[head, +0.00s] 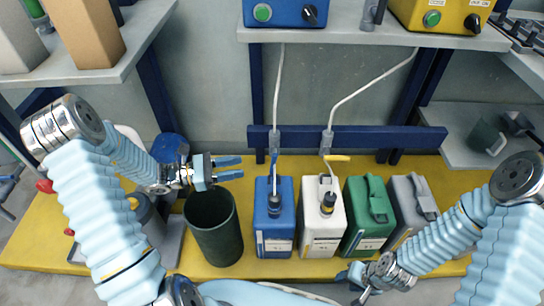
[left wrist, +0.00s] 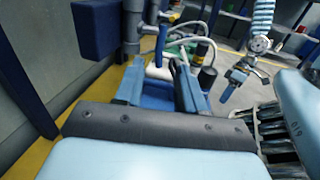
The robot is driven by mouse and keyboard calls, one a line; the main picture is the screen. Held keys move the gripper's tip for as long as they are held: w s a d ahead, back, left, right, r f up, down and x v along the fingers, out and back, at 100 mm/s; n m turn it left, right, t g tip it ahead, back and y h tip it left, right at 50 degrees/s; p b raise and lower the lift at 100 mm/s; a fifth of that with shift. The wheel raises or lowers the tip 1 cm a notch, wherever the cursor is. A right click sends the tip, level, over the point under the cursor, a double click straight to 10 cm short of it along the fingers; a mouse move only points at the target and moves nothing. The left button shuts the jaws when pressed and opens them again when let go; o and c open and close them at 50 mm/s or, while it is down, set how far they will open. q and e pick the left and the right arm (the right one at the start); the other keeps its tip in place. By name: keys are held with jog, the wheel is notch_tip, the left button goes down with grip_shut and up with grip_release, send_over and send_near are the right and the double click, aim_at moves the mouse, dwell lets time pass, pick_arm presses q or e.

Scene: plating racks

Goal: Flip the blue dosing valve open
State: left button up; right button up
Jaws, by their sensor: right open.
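The blue dosing valve (head: 274,157) hangs at the end of a white hose on the dark blue crossbar, above the blue canister. Its blue lever looks roughly in line with the pipe. My left gripper (head: 228,168) is open and empty, left of this valve and above the dark green bin, its fingers pointing right. In the left wrist view a blue lever (left wrist: 161,42) shows on a grey pipe beyond the two fingers (left wrist: 160,90). My right gripper (head: 358,277) is low at the front, before the green canister, open, and shows in the left wrist view (left wrist: 237,77).
A yellow-handled valve (head: 337,158) hangs to the right over the white canister (head: 321,230). The blue canister (head: 275,238), green canister (head: 366,220) and grey canister (head: 412,205) stand in a row. The dark green bin (head: 213,232) is open. Blue and yellow control boxes sit on the shelf above.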

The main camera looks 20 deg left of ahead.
aim_at(274, 164)
pick_arm(q)
jog(key=x, duration=1.1)
jog(key=shift+d, duration=0.35)
grip_shut()
jog(key=shift+f+t+h+b, duration=0.3)
jog(key=shift+h+b, duration=0.2)
jog(key=shift+b, duration=0.35)
jog(key=shift+r+h, duration=0.2)
jog(key=shift+h, duration=0.1)
jog(key=shift+d+r, duration=0.1)
jog(key=shift+r, duration=0.05)
